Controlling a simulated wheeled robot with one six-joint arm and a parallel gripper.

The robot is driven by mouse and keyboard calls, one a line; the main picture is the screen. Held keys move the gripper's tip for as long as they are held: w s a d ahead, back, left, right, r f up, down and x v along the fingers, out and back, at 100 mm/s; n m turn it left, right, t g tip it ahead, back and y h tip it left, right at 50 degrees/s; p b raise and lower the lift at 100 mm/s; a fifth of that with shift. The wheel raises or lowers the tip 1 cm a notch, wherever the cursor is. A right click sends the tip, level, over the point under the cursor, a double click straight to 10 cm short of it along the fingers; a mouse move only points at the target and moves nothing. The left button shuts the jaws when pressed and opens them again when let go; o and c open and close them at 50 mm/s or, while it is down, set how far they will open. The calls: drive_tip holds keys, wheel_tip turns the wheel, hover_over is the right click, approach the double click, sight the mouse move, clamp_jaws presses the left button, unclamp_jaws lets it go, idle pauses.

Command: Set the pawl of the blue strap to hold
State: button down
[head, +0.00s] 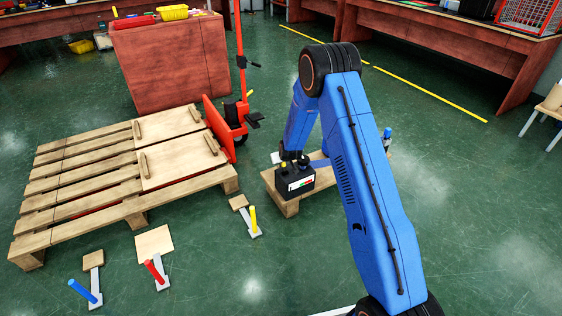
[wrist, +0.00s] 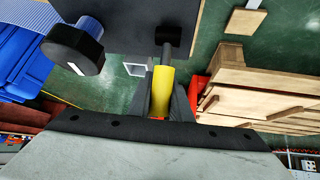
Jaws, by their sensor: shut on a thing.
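In the head view a black box (head: 296,182) with dark knobs on top and a coloured label stands at a low wooden bench (head: 290,208). In the wrist view a yellow cylindrical grip (wrist: 163,85) on a dark rod lies between the fingers of my gripper (wrist: 162,112), shut on it. A black knob (wrist: 72,48) with a white mark and a blue collar stands out from a dark panel (wrist: 120,25) beside it. A ribbed blue-grey strip (wrist: 20,12) crosses the upper left corner; I cannot tell if it is the blue strap. The pawl's position is unclear. My arm hides part of the bench.
A wooden pallet (head: 110,175) with boards lies at left, beside a red hand truck (head: 237,110). Levers with blue (head: 83,291), red (head: 155,271) and yellow (head: 253,220) grips lie on the floor in front.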

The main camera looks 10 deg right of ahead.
drive_tip(key=c, duration=1.6)
unclamp_jaws()
drive_tip(key=v, duration=1.7)
drive_tip(key=shift+s+d+r, duration=0.1)
drive_tip(key=shift+s, duration=0.05)
